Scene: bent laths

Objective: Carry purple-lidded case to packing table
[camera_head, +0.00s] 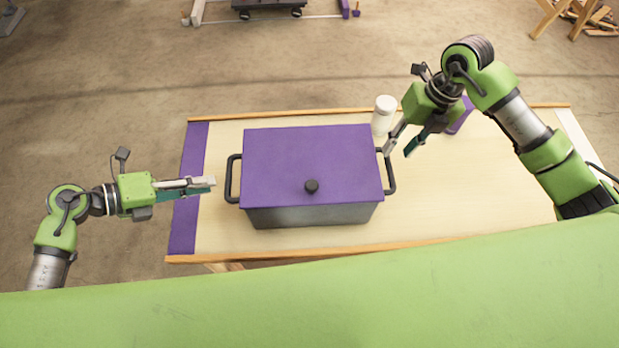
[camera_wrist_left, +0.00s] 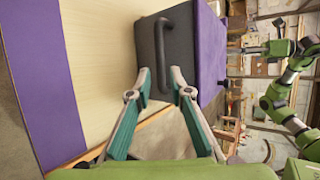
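The case (camera_head: 310,165) has a purple lid with a black knob, a grey body and a black handle at each end. It stands on a light wooden table (camera_head: 480,195). My left gripper (camera_head: 211,185) is open and empty, just left of the left handle (camera_head: 231,180). Contact there is unclear.
A white bottle (camera_head: 384,114) stands behind the case, close to my right gripper. A purple item (camera_head: 461,116) is partly hidden behind that gripper. A purple strip (camera_head: 188,220) runs along the table's left end. A dark cart (camera_head: 268,7) stands at the back; floor between is clear.

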